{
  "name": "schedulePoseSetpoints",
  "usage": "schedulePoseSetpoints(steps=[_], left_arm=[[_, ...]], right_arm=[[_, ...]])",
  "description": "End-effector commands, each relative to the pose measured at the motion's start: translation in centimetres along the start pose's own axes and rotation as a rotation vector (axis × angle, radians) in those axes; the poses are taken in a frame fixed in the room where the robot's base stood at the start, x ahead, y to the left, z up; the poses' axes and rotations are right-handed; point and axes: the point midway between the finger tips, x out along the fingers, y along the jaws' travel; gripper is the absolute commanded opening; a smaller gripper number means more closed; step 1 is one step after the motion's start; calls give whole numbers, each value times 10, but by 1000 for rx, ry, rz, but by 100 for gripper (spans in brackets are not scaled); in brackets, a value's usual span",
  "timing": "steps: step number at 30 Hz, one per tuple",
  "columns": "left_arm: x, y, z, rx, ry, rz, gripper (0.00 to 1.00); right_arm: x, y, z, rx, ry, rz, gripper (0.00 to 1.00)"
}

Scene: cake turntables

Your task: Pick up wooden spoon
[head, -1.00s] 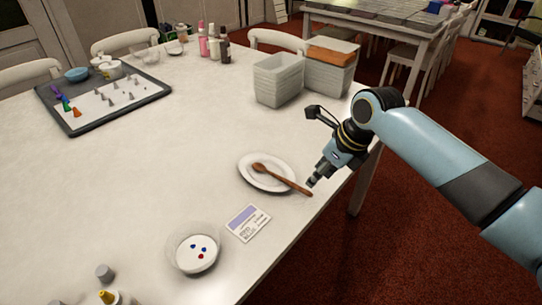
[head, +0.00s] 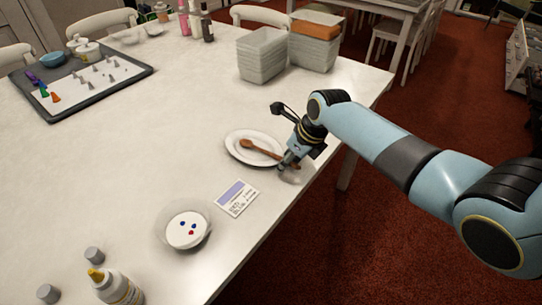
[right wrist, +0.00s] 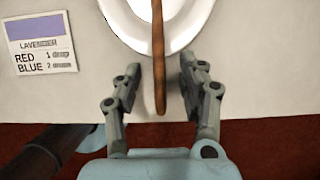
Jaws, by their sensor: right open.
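A brown wooden spoon (head: 262,150) lies on a white oval plate (head: 236,154), its bowl on the plate and its handle reaching over the rim toward the table's edge. My right gripper (head: 290,164) is at the handle end of the spoon. In the right wrist view the spoon handle (right wrist: 158,65) runs between the two open fingers of the right gripper (right wrist: 160,85), with a gap on each side. The plate (right wrist: 195,22) lies just ahead of the fingertips. My left gripper is not in view.
A tray with piping tips (head: 75,95) is at the far left. The table's right edge is close.

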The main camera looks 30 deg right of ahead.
Motion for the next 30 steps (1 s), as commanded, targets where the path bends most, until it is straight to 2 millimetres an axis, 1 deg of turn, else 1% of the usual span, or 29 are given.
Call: schedulePoseSetpoints(steps=[5,12,14,15,26,30], left_arm=[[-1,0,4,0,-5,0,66],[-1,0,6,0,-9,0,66],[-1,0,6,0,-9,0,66],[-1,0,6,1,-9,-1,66],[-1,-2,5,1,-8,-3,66],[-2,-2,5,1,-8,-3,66]], right_arm=[[-1,0,1,0,-1,0,41],[-1,0,0,0,-1,0,9],[-1,0,0,0,-1,0,1],[-1,0,0,0,-1,0,0],[-1,0,1,0,-1,0,0],[-6,0,3,0,-3,-1,0]])
